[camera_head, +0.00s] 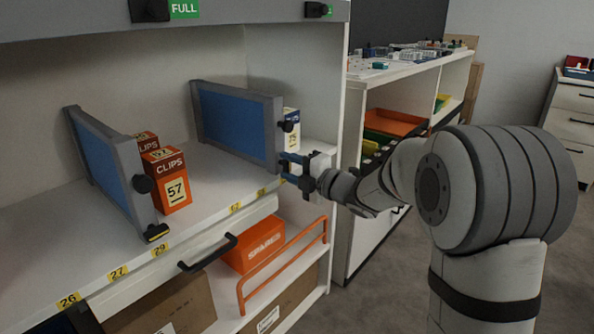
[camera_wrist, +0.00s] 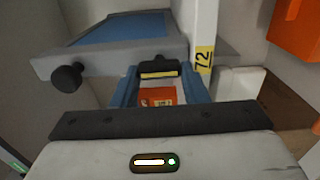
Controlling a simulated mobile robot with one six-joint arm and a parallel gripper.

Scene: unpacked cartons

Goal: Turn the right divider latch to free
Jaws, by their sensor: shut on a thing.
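The right divider (camera_head: 235,125) is a blue panel in a grey frame, standing on the shelf; its panel also shows in the wrist view (camera_wrist: 115,32). A black knob (camera_head: 286,126) sits on its front edge, also seen in the wrist view (camera_wrist: 67,78). The right divider latch (camera_wrist: 155,70), a short black bar with a pale yellow stripe, is at the divider's lower front corner. My gripper (camera_head: 292,166) has its blue fingers (camera_wrist: 157,88) on either side of the latch and is shut on it. In the head view the gripper hides the latch.
The left divider (camera_head: 112,165) has its own latch (camera_head: 157,232) and knob. An orange CLIPS box (camera_head: 166,180) stands between the dividers; a white-and-blue box (camera_head: 291,128) is right of the right divider. An orange rail (camera_head: 283,262) and SPARES box (camera_head: 254,244) are below. A counter stands behind my arm.

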